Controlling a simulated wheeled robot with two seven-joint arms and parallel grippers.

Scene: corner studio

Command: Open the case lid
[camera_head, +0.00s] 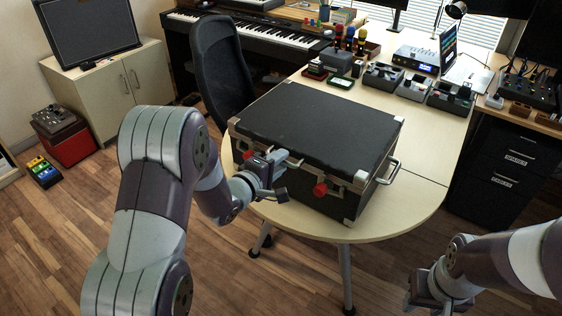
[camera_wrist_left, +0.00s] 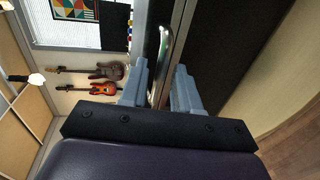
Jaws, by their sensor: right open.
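The black case (camera_head: 315,125) with silver metal corners lies on the table, its lid down. Two red latch pieces (camera_head: 320,188) show on its front face, one left and one right of my left gripper. My left gripper (camera_head: 284,162) is at the middle of the case front, by the lid's edge. In the left wrist view its two fingers (camera_wrist_left: 160,85) stand a little apart, with the case's edge and a shiny metal part (camera_wrist_left: 165,45) between them; whether they press on it is hidden. My right gripper (camera_head: 425,292) is open and empty, low at the right, away from the case.
The rounded table (camera_head: 405,215) has bare room right of the case. Several small devices (camera_head: 412,85) and bottles stand behind it. A black chair (camera_head: 222,70) stands close to the left. Guitars (camera_wrist_left: 103,88) hang on a wall.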

